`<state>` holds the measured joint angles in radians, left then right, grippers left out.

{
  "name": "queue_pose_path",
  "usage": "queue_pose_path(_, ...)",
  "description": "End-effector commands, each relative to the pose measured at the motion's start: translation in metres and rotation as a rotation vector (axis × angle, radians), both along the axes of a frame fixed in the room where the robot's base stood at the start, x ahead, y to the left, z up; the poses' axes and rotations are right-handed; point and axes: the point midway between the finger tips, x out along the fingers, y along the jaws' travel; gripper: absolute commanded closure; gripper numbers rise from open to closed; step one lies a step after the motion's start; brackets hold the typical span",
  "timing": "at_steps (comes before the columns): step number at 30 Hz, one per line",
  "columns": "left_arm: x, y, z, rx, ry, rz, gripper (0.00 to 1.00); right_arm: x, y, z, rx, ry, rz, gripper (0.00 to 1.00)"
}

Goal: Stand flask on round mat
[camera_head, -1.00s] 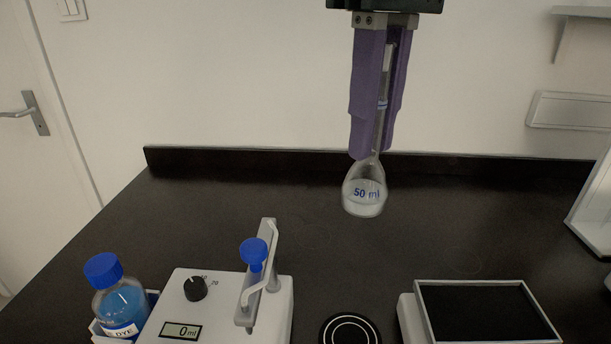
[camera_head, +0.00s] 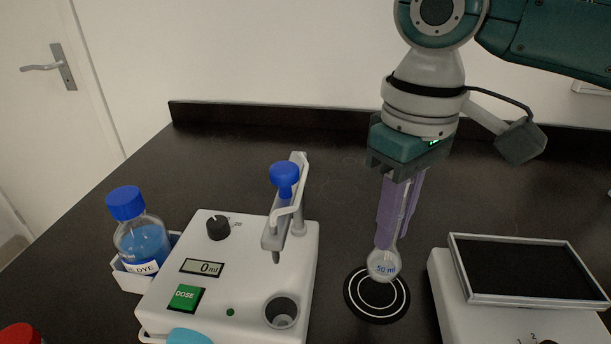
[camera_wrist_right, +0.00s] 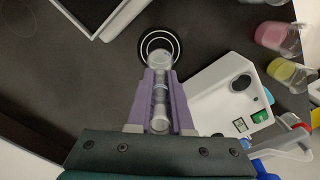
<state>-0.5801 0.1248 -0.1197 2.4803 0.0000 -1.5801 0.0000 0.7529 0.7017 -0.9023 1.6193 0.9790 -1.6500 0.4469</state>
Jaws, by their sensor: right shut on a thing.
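The clear flask (camera_head: 383,266) is marked 50 ml and hangs upright, its neck between the purple fingers of my right gripper (camera_head: 392,240). In the head view its bulb overlaps the back part of the round mat (camera_head: 377,313), a black disc with white rings. I cannot tell whether the flask's base touches the mat. In the right wrist view the flask (camera_wrist_right: 160,60) also overlaps the mat (camera_wrist_right: 174,41), and the right gripper (camera_wrist_right: 160,85) is shut around its neck. My left gripper is not in view.
A white dosing machine (camera_head: 240,270) with a blue-knobbed lever stands left of the mat. A dye bottle (camera_head: 141,240) with a blue cap sits farther left. A white device with a black top (camera_head: 525,268) stands close on the right. The counter behind the mat is clear.

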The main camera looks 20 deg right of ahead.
Motion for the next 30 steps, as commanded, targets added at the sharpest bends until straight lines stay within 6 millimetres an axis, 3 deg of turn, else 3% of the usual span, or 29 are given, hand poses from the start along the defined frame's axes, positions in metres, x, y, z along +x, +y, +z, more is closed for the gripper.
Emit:
queue_pose_path(7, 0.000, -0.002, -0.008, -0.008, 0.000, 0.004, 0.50, -0.001, 0.000, -0.038, -0.001, 0.003, -0.001, 1.00)
queue_pose_path(20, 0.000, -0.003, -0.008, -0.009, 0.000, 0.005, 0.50, -0.001, 0.000, -0.045, 0.000, 0.002, 0.000, 1.00)
queue_pose_path(21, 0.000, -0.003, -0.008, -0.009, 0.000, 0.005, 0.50, -0.001, 0.000, -0.045, 0.000, 0.001, 0.000, 0.78)
queue_pose_path(28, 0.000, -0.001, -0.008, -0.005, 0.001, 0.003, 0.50, -0.001, 0.000, -0.044, 0.000, 0.002, 0.000, 0.52)
queue_pose_path(30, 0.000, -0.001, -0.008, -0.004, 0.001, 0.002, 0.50, -0.001, 0.000, -0.044, -0.001, 0.002, 0.000, 0.51)
